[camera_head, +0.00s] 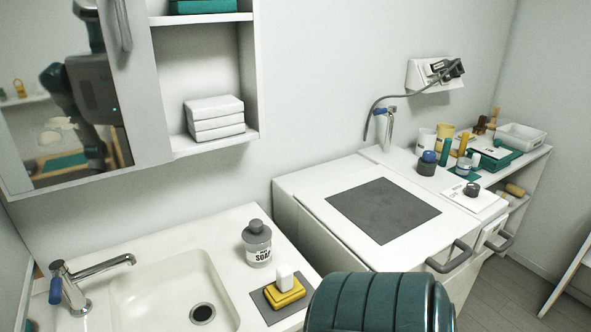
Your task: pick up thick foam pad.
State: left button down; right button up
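I cannot tell for certain which thing is the thick foam pad. A flat dark grey square pad (383,210) lies on the white worktop. A stack of white, soft-looking slabs (214,118) sits on the wall cabinet's open shelf. Neither of my grippers is in view, and nothing is seen being held.
A grey soap bottle (257,244) stands behind the yellow block. The sink (172,291) and tap (88,278) are at the left. A teal ribbed rounded form (385,302) blocks the bottom centre. Cups and boxes crowd the right counter. A mirrored door (65,100) hangs upper left.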

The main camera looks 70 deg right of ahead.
aim_at(287, 290)
jog(key=z, duration=2.05)
